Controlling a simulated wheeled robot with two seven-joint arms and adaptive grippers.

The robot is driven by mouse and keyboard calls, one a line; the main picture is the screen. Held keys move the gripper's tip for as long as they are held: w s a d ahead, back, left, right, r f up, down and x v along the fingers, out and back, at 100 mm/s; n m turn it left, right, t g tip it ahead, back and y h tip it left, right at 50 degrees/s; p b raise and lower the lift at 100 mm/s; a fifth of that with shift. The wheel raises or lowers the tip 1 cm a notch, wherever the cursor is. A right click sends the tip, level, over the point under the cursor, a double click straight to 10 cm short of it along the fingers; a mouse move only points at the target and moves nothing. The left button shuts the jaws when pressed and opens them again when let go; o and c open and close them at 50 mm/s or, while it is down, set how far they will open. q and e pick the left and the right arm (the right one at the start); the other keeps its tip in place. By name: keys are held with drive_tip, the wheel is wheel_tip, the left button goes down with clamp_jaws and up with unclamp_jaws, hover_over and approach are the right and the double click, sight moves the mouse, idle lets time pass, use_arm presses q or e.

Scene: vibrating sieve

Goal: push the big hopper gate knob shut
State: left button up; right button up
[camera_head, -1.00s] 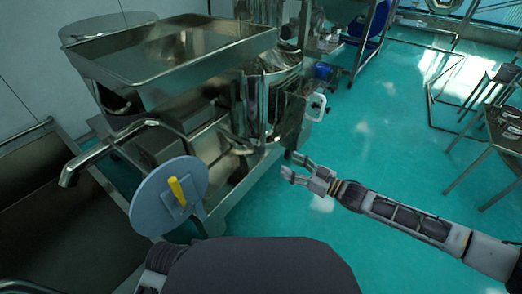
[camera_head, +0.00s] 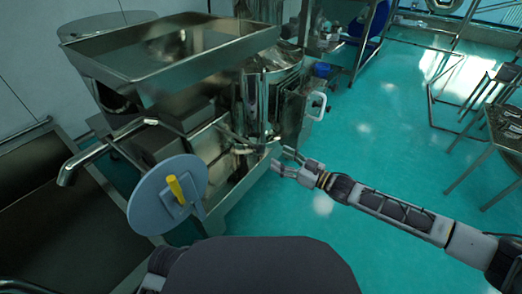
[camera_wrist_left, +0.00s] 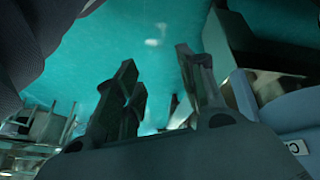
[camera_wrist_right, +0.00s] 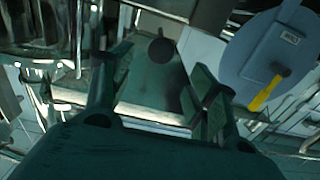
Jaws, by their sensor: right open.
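A dark round knob (camera_wrist_right: 162,50) shows in the right wrist view, beyond and between the fingers of my right gripper (camera_wrist_right: 160,66). It looks like the hopper gate knob; I cannot pick it out in the head view. My right gripper (camera_head: 281,160) is open and empty, beside the lower right side of the steel machine. Whether it touches anything is unclear. The hopper (camera_head: 160,52) is the wide steel tray on top at left. My left gripper (camera_wrist_left: 155,62) is open and empty in the left wrist view; its fingers are hidden in the head view.
A grey disc (camera_head: 150,205) with a yellow handle (camera_head: 174,188) stands in front of the machine. A white handle (camera_head: 316,105) sticks out at the machine's right. A steel trough (camera_head: 40,200) lies at left. Clear green floor (camera_head: 370,150) spreads right; tables (camera_head: 505,130) stand farther right.

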sight(262, 149)
drive_tip(key=b+x, duration=0.2)
drive_tip(key=x, duration=0.5)
use_arm(q)
wheel_tip(262, 149, down, 7)
drive_tip(key=d+t+h, duration=0.1)
drive_tip(key=shift+s+d+n+b, duration=0.15)
drive_tip(key=shift+d+n+b, duration=0.1)
drive_tip(key=shift+n+b, duration=0.1)
use_arm(e)
drive_tip(key=shift+x, duration=1.3)
use_arm(q)
drive_tip(key=shift+r, duration=0.1)
use_arm(e)
drive_tip(key=shift+c, duration=0.3)
clamp_jaws()
use_arm(q)
drive_tip(key=shift+w+r, duration=0.2)
drive_tip(key=shift+w, duration=0.05)
